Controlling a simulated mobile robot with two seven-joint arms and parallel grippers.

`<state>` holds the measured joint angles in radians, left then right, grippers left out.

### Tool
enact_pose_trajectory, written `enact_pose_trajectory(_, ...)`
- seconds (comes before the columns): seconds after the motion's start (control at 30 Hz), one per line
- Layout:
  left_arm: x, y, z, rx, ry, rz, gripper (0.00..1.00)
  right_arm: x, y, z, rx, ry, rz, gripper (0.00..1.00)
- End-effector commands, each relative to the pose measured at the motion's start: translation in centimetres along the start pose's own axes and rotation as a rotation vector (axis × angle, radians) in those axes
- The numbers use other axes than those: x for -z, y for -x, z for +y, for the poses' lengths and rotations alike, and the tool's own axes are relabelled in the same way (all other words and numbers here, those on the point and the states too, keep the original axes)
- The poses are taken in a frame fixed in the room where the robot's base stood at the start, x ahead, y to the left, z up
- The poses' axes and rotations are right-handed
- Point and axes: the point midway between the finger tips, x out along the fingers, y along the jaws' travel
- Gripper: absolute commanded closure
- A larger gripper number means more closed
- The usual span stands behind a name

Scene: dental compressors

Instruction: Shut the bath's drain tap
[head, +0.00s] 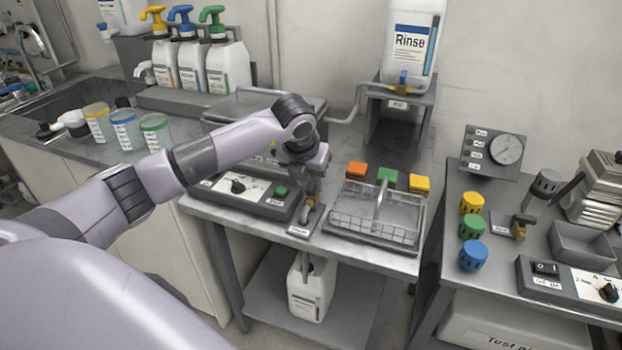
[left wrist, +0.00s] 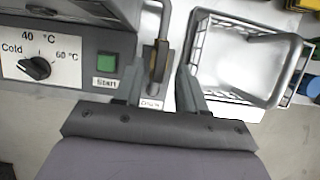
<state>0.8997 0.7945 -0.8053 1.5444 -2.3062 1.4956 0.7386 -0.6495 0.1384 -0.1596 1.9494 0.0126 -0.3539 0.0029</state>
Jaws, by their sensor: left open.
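The bath (head: 262,142) stands on the middle bench, mostly behind my left arm. Its front panel (head: 240,188) has a black temperature dial and a green Start button. The drain tap (head: 307,211) is a small brass-coloured tap with a grey spout at the panel's right end, above a white label. My left gripper (head: 312,180) is above the tap, pointing down, and partly hides it. In the left wrist view the open fingers (left wrist: 161,88) stand on either side of the tap (left wrist: 154,62), with no clear contact. Whether its valve is open is unclear. My right gripper is out of view.
A wire basket (head: 375,215) with a tall handle stands close right of the tap. A white container (head: 310,290) stands on the shelf below. The Rinse tank (head: 410,45) is on a stand behind. Another bench (head: 500,255) with a gauge is at right.

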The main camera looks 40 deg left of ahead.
Motion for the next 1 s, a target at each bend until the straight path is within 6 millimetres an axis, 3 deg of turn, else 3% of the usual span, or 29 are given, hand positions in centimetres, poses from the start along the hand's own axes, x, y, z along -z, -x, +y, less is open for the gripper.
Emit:
enact_pose_trajectory(0.2,0.0,-1.4,0.0,0.0,-0.001,-0.001,0.6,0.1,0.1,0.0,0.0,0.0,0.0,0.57)
enact_pose_trajectory(0.43,0.0,-1.5,0.0,0.001,-0.001,-0.001,0.6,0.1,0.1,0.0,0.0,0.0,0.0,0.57)
enact_pose_trajectory(0.47,0.0,-1.5,0.0,0.001,-0.001,-0.001,0.66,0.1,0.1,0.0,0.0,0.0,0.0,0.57)
enact_pose_trajectory(0.57,0.0,-1.5,0.0,0.001,-0.001,-0.001,0.99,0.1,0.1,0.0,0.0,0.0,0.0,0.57)
enact_pose_trajectory(1.0,0.0,-1.6,0.1,0.022,-0.049,-0.002,1.0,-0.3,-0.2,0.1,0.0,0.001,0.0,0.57)
